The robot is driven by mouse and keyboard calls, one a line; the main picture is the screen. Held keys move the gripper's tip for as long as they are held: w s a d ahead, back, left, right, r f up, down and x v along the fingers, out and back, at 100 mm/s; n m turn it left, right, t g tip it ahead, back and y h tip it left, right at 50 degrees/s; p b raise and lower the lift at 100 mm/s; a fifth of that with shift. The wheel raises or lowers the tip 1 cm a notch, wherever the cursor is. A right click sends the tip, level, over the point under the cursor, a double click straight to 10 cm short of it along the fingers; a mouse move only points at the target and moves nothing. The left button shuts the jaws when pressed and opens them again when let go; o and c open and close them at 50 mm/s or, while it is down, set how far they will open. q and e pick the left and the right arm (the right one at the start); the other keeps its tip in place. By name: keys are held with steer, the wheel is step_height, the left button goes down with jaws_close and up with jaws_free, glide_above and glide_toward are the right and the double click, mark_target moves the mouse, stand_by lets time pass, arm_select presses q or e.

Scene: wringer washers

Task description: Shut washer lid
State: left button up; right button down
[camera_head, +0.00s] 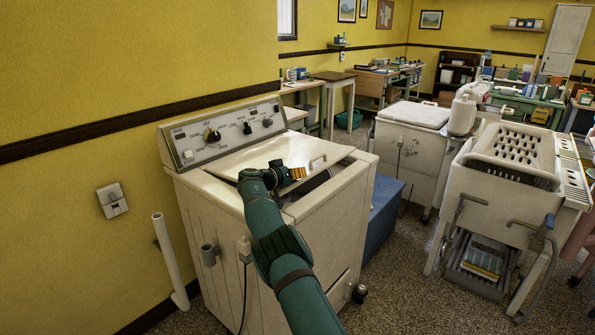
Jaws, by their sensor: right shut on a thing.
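The white washer (255,261) stands against the yellow wall at the left, with its control panel (224,131) at the back. Its pale lid (270,150) is partly open, lying at a low tilt. A dark gap into the tub (313,183) shows under the lid's front and right edge. A small handle slot (317,161) shows near the lid's right edge. My right gripper (297,174) is at the lid's front edge and is shut on it; my wrist hides the exact contact. My left gripper is out of view.
A blue box (382,214) stands right of the washer. Further right are a second white washer (407,146) and a machine with a perforated top (514,150). A white pipe (170,258) rises by the wall at left. Speckled floor is open in front.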

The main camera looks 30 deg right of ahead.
steer(key=shift+f, duration=0.35)
stand_by(0.5)
